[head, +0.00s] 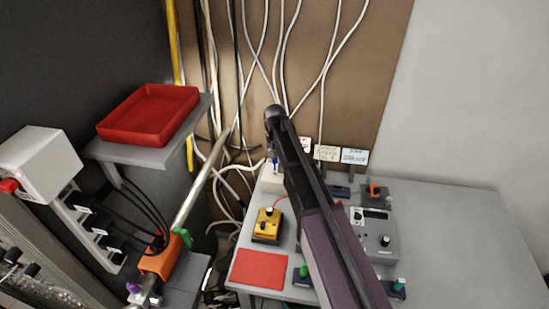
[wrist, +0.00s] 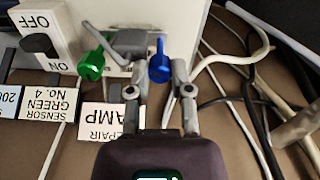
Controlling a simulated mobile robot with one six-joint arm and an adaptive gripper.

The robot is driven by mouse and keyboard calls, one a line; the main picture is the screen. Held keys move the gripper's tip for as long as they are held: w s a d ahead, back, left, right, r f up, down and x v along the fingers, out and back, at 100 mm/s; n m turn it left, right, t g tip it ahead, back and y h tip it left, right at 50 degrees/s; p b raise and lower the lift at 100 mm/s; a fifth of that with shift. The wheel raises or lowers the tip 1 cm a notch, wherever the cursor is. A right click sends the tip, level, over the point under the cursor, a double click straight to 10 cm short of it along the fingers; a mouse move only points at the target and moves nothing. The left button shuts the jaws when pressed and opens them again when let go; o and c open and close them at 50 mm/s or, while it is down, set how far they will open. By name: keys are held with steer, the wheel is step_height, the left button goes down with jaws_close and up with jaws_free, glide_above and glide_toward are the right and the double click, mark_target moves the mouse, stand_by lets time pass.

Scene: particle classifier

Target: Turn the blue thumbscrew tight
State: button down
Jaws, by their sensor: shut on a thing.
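The blue thumbscrew (wrist: 159,66) stands upright in the wrist view, in front of a white box (wrist: 165,18). My gripper (wrist: 161,78) has a finger on each side of it and is shut on it. The exact contact of the fingertips is hard to make out. A green thumbscrew (wrist: 91,64) sits just left of the left finger, apart from it. In the head view my arm reaches over the grey table, and my gripper cannot be made out there.
Labels (wrist: 47,103) and an ON/OFF switch (wrist: 40,45) lie left of the gripper. Loose cables (wrist: 245,60) run on its right. In the head view a yellow device (head: 267,224), a red mat (head: 261,269) and a grey instrument (head: 376,235) stand on the table (head: 460,240).

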steer(key=m, duration=0.4)
steer(key=shift+m, duration=0.4)
steer(key=m, duration=0.4)
steer(key=shift+m, duration=0.4)
steer(key=c, duration=0.5)
jaws_free()
steer(key=shift+n, duration=0.3)
